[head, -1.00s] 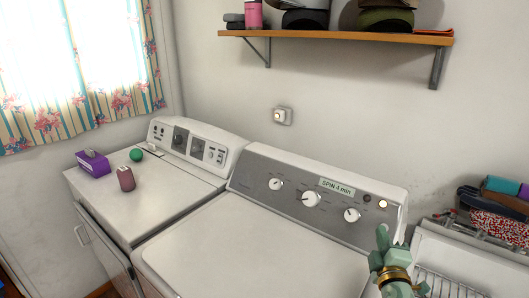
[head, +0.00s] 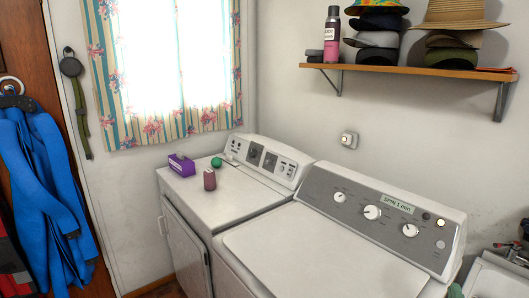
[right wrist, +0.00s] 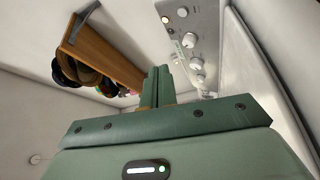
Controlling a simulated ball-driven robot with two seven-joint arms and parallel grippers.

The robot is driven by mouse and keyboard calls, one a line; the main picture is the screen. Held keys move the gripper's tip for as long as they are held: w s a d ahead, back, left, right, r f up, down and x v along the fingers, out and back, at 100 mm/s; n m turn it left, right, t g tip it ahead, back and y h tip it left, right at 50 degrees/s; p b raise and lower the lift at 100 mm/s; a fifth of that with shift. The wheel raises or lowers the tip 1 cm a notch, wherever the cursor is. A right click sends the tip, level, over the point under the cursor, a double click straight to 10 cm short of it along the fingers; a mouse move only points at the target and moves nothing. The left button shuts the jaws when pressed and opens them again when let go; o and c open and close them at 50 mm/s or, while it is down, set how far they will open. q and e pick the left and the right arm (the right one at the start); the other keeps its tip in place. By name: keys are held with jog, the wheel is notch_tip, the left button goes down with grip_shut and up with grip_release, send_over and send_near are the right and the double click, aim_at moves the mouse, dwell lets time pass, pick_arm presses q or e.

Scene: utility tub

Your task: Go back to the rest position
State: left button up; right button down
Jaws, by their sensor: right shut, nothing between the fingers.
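My right gripper (head: 455,290) shows only as a small green piece at the bottom edge of the head view, below the right end of the washer's control panel (head: 380,212). In the right wrist view its two green fingers (right wrist: 157,86) are together with nothing between them, and apart from the panel and the shelf. The panel's knobs (right wrist: 196,64) show behind and to the right of the fingers. My left gripper is not in view.
The white washer (head: 320,255) stands right of a second white machine (head: 205,200), which bears a purple box (head: 181,165), a green ball (head: 216,162) and a pinkish can (head: 210,180). A shelf (head: 420,71) with hats hangs above. Blue clothing (head: 45,190) hangs at left.

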jog(key=s+a+f+m+g+y, duration=0.1)
jog(key=s+a+f+g, duration=0.25)
jog(key=s, duration=0.35)
jog(key=s+a+f+m+g+y, duration=0.1)
jog(key=s+a+f+m+g, duration=0.2)
jog(key=s, duration=0.4)
jog(key=s+a+f+g+y, duration=0.1)
jog(key=s+a+f+g, duration=0.3)
jog(key=s, duration=0.3)
jog(key=s+a+f+g+y, duration=0.2)
jog(key=s+a+f, duration=0.1)
jog(key=f, duration=1)
jog(key=s+a+f+g+y, duration=0.1)
jog(key=s+a+f, duration=0.15)
jog(key=f, duration=1.05)
jog(key=s+f+m+g+y, duration=0.1)
jog(key=s+f, duration=0.6)
jog(key=s, duration=0.2)
jog(key=s+f+m+g, duration=0.2)
jog(key=s+f, duration=0.5)
jog(key=s, duration=0.3)
jog(key=shift+a+f+y, duration=0.15)
jog(key=shift+y, duration=0.25)
